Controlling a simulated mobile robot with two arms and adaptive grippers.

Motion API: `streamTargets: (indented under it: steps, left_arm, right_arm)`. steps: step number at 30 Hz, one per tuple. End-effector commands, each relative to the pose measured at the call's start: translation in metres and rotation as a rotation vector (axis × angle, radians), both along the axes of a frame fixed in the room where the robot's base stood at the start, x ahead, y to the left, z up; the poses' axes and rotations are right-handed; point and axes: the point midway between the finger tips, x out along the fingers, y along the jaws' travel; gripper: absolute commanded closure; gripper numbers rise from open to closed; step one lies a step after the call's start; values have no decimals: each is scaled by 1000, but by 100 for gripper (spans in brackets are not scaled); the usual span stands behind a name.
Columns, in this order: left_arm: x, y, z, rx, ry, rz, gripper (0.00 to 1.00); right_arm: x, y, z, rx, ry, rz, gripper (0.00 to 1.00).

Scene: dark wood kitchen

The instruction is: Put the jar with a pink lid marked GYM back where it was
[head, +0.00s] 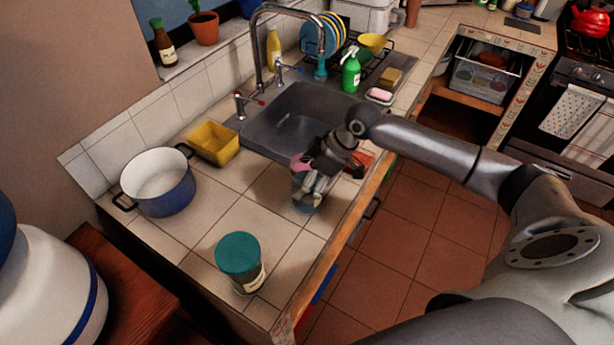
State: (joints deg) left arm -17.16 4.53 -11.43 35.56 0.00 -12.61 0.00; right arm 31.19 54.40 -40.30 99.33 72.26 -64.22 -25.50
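A clear jar with a pink lid (300,163) stands upright on or just above the tiled counter, in front of the sink. Its marking cannot be read from here. My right gripper (316,183) reaches in from the right, with its fingers at the jar and covering part of the lid and side. Whether the fingers press on the jar or stand slightly apart is hard to see. Another jar with a teal lid (239,254) and a pale label stands nearer the counter's front end. My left gripper is not in view.
A blue-and-white pot (158,184) and a yellow tub (213,143) stand on the left of the counter. The sink (290,120) lies behind the jar. A flat red item (363,160) is partly hidden by my gripper. Tiles between pot and jars are clear.

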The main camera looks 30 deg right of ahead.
Motion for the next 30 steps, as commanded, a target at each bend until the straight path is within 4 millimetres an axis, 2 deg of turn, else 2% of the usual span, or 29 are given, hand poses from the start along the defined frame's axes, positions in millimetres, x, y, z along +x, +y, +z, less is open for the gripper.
streamTargets:
  steps: [8, 11, 22, 30]
  left_arm:
    - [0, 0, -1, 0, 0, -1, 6]
    - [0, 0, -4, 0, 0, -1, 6]
    - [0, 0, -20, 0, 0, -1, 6]
    - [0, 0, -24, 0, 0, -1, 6]
  right_arm:
    - [0, -1, 4, -1, -1, 0, 9]
    - [-4, -7, 13, -2, -1, -1, 9]
    - [-27, -37, 79, -3, -3, -2, 9]
    - [-35, -47, 104, 0, 0, -1, 9]
